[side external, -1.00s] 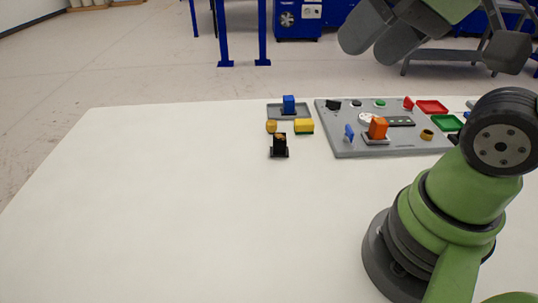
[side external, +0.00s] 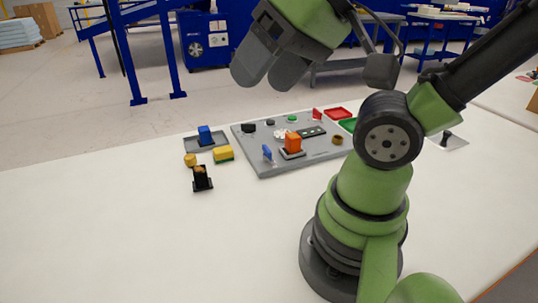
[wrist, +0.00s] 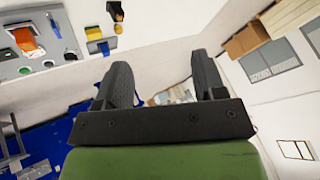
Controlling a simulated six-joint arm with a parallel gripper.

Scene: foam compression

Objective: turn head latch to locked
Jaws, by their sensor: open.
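A grey board (side external: 265,168) on the white table carries several fittings. A small blue lever (side external: 267,153) stands at its near left edge and a small red lever (side external: 317,113) at its far side. An orange block (side external: 292,143) on a grey base stands between them, with a white round dial (side external: 281,134) behind it. I cannot tell which fitting is the head latch. My gripper (side external: 262,78) is high above the table, apart from the board, open and empty. In the wrist view my gripper (wrist: 163,75) shows two spread fingers, with part of the board (wrist: 68,42) at the upper left.
Left of the board are a grey tray with a blue block (side external: 204,135), a yellow cylinder (side external: 190,160), a yellow and green block (side external: 223,154) and a black holder (side external: 202,181). Red (side external: 338,113) and green (side external: 348,125) trays lie behind. The table's front left is clear.

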